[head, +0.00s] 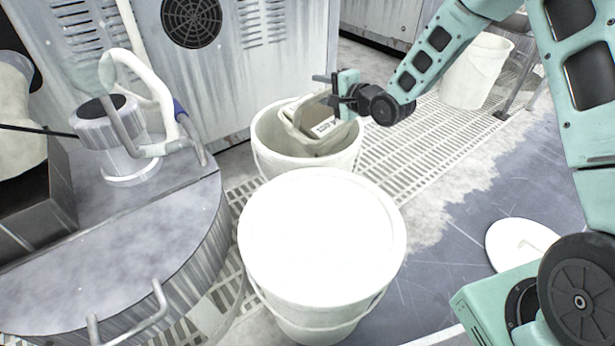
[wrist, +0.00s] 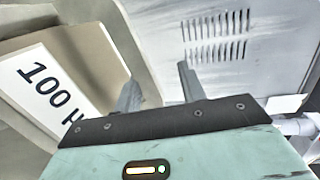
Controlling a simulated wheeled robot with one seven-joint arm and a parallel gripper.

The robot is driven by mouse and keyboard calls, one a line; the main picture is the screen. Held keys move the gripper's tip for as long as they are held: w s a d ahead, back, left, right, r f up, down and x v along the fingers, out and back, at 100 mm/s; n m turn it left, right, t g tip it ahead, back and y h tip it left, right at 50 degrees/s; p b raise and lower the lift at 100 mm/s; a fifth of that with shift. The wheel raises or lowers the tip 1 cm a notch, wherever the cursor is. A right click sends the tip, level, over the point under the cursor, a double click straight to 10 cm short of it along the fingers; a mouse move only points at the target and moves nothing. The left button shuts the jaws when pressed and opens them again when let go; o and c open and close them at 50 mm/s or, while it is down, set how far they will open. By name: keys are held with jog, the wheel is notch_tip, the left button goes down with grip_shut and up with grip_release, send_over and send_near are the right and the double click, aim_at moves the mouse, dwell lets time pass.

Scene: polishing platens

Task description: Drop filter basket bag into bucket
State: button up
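The filter basket bag (head: 318,125) is a beige box-like piece with a pale label. It sits tilted in the mouth of the open white bucket (head: 277,158), its upper part above the rim. In the wrist view the bag (wrist: 88,68) fills the left side, its label reading "100" and part of a letter. My gripper (head: 328,88) is above the bucket's back right rim, beside the bag's top.
A lidded white bucket (head: 320,240) stands in front of the open one. A grey machine cabinet (head: 225,100) is close behind. A round metal platen table (head: 120,250) is at left. Another white bucket (head: 475,70) stands back right. A white lid (head: 520,240) lies on the floor at right.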

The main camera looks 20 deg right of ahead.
jog(key=p+v, duration=0.7)
jog(key=v, duration=1)
jog(key=shift+w+r, duration=0.1)
jog(key=shift+w, duration=0.05)
